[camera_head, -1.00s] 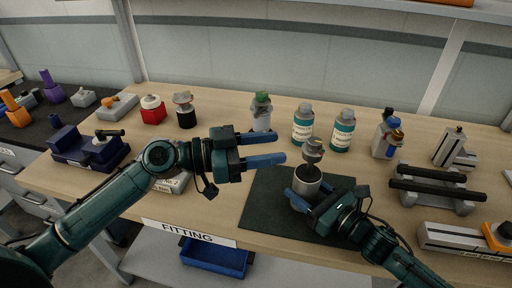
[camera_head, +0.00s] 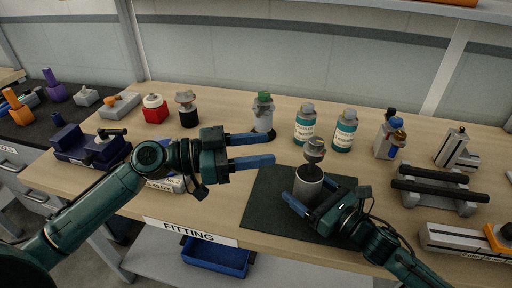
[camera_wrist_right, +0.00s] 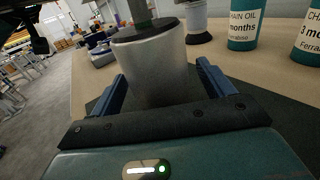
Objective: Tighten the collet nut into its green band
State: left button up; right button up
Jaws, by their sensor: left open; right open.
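A grey metal cylinder (camera_head: 309,188) with a dark top stands upright on the dark green mat (camera_head: 262,205).
Two teal bottles (camera_head: 305,126) stand behind the mat, with a green-topped grey fixture (camera_head: 264,112) to their left. A grey cradle with black bars (camera_head: 438,188) stands right of the mat. A blue bin (camera_head: 215,258) sits below the bench front.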

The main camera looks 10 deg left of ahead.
jog(key=shift+d, duration=0.1)
jog(key=v, duration=1.2)
